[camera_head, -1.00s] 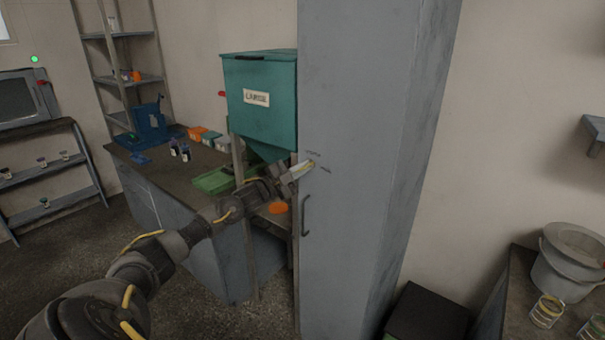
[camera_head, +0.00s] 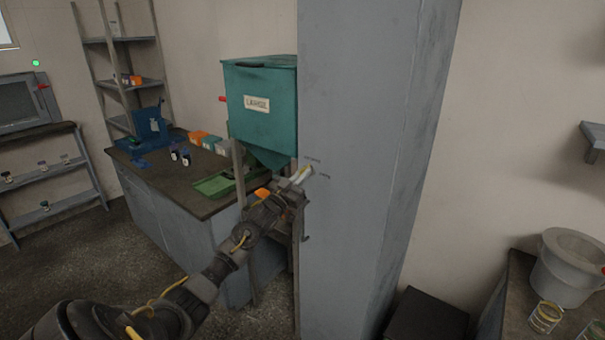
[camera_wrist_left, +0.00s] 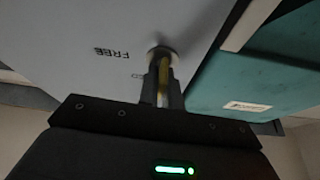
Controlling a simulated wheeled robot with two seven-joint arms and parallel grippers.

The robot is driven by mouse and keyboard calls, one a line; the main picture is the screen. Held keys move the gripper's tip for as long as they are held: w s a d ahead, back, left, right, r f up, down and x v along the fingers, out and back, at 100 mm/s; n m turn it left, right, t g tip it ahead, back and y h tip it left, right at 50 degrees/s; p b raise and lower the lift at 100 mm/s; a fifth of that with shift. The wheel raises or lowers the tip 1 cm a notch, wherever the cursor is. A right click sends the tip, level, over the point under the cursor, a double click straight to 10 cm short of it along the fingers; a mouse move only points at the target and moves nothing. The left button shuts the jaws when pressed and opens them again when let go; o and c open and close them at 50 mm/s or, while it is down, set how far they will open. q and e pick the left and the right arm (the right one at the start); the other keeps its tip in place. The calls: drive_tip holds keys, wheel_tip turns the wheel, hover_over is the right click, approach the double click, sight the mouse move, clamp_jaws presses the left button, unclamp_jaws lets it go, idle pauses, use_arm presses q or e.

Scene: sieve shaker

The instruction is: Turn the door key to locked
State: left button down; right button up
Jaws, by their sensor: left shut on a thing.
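The tall grey cabinet (camera_head: 345,230) stands in the middle of the head view, with small dark markings near the left edge of its door. My left gripper (camera_head: 301,174) is at that edge, shut on the yellow door key. In the left wrist view the fingers (camera_wrist_left: 162,85) close around the key (camera_wrist_left: 163,80), in front of a round lock (camera_wrist_left: 161,54) on the cabinet door (camera_wrist_left: 90,50). The word FREE (camera_wrist_left: 111,52) is printed beside the lock. A second marking is partly hidden by the fingers. My right gripper is not in view.
A teal hopper (camera_head: 262,105) stands close to the left of the cabinet. A workbench (camera_head: 190,200) holds a green tray (camera_head: 222,184), small bottles and a blue device. A dark box (camera_head: 428,315) is on the floor to the right. A bucket (camera_head: 568,268) stands at the right.

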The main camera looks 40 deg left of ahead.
use_arm(q)
drive_tip(key=shift+n+y, duration=0.6)
drive_tip(key=shift+n, duration=0.4)
drive_tip(key=c, duration=1.6)
unclamp_jaws()
drive_tip(key=shift+s+f, duration=0.15)
drive_tip(key=shift+f, duration=0.05)
drive_tip(key=shift+b+v, duration=1.45)
drive_tip(key=shift+v, duration=3.75)
